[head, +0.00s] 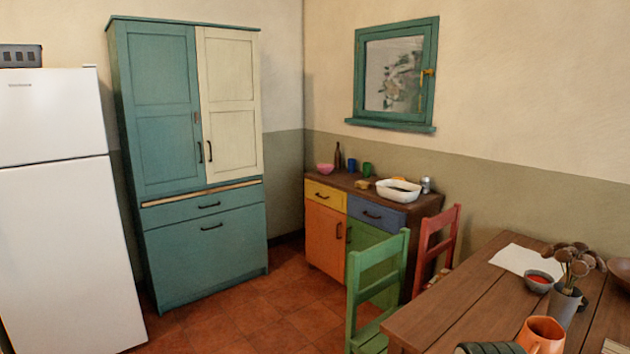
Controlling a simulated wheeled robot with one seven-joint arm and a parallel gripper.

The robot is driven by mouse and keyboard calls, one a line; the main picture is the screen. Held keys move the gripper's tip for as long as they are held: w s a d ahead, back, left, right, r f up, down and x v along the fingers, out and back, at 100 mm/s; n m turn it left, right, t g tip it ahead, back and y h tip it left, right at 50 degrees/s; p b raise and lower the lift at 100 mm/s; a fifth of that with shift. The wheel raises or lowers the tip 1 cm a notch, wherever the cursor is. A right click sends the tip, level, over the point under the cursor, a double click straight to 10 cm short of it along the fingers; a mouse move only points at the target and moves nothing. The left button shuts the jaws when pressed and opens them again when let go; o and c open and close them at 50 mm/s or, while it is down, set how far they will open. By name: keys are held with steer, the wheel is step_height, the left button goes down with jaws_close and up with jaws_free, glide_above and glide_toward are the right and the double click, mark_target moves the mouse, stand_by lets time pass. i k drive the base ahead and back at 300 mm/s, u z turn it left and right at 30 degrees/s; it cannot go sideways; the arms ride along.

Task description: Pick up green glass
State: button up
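A small green glass (367,169) stands upright on the top of the low wooden sideboard (388,205), near the wall. A small blue cup (352,165) stands just left of it. A dark brown bottle (338,156) and a pink bowl (325,169) are further left. My gripper is not seen in the head view, so its distance from the glass cannot be told.
A white dish (398,195) and a metal can (426,185) sit right of the glass. A green chair (378,285) and red chair (437,245) stand before the sideboard. A wooden table (465,300) fills the lower right. Red floor (270,320) is clear in front of the teal cupboard (165,120).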

mark_target(366, 167)
steer(key=u, duration=0.35)
steer(key=i, duration=1.1)
steer(key=u, duration=0.5)
steer(key=i, duration=3.25)
steer(key=z, duration=0.85)
steer(key=i, duration=1.8)
steer(key=z, duration=0.8)
steer(key=i, duration=0.35)
steer(key=z, duration=0.2)
